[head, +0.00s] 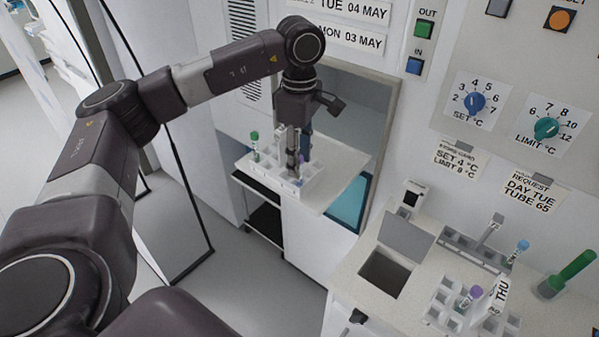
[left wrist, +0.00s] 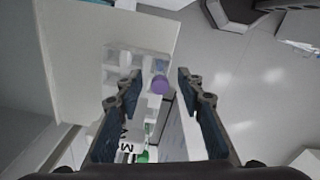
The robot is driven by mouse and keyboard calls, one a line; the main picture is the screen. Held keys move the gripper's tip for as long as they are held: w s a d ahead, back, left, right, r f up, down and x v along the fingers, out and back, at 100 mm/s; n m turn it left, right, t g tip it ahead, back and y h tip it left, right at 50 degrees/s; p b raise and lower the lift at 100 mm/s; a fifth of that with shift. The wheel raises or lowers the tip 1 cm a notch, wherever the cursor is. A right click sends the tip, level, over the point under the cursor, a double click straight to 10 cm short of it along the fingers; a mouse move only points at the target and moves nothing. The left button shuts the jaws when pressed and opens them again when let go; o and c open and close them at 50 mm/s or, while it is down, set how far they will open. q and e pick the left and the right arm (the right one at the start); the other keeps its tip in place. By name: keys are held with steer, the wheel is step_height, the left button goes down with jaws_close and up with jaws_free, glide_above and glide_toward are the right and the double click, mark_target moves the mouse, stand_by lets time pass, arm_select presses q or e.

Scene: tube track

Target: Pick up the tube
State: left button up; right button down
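A purple-capped tube (left wrist: 160,84) stands in a white rack (left wrist: 117,77) in the left wrist view. Its cap shows between the fingertips of my open left gripper (left wrist: 157,88), and nothing is clamped. In the head view my left gripper (head: 293,158) points down over the same rack (head: 264,175), which sits on a pale shelf at a wall opening; the fingers partly hide the purple-capped tube there. A green-capped tube (head: 254,138) stands at the left of this rack; a green cap also shows in the left wrist view (left wrist: 143,156). My right gripper is not in view.
A request card (head: 531,192) reads DAY TUE, TUBE 65. Dials are on the wall panel.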

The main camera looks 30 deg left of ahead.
arm_select(q)
steer(key=c, duration=0.9)
steer(key=shift+c, duration=0.2)
steer(key=shift+r, duration=0.1)
steer(key=shift+r, duration=0.5)
step_height(320, 180, up, 7)
steer(key=shift+w+f+b, duration=0.1)
steer(key=shift+f+b, duration=0.05)
steer(key=shift+b, duration=0.6)
step_height(320, 180, up, 12)
steer(key=p, duration=0.3)
